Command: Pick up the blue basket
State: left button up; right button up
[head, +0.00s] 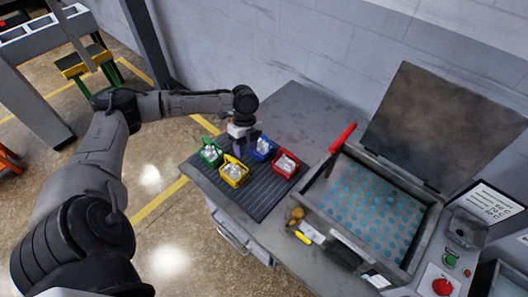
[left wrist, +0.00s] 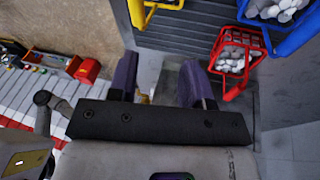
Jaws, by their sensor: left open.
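The blue basket (head: 263,151) holds white pieces and stands at the back of the ribbed dark mat (head: 257,199), between the green and red baskets. My left gripper (head: 247,136) is close to it in the head view, partly covering its left side. In the left wrist view the blue basket (left wrist: 273,38) is at the top right, cut by the edge. My left gripper (left wrist: 160,68) has its two purple fingers apart there with nothing between them, and the basket lies outside them. My right gripper is in neither view.
Green (head: 211,153), yellow (head: 234,173) and red (head: 286,165) baskets stand close by on the mat. An open furnace box (head: 372,213) with a raised lid (head: 440,125) is at the right. The grey tabletop behind the mat is clear.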

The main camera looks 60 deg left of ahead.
pick_arm(q)
jog(key=w+a+r+n+t+y+b, duration=0.25)
jog(key=w+a+r+t, duration=0.2)
jog(key=w, duration=0.25)
jog(key=y+b, duration=0.1)
send_over(262, 145)
jog(key=shift+m, duration=0.35)
jog(key=f, duration=0.4)
jog(key=s+f, duration=0.1)
jog(key=f, duration=0.2)
jog(key=shift+b+x, duration=0.3)
jog(key=shift+x, duration=2.4)
grip_shut()
jog(key=shift+r, duration=0.1)
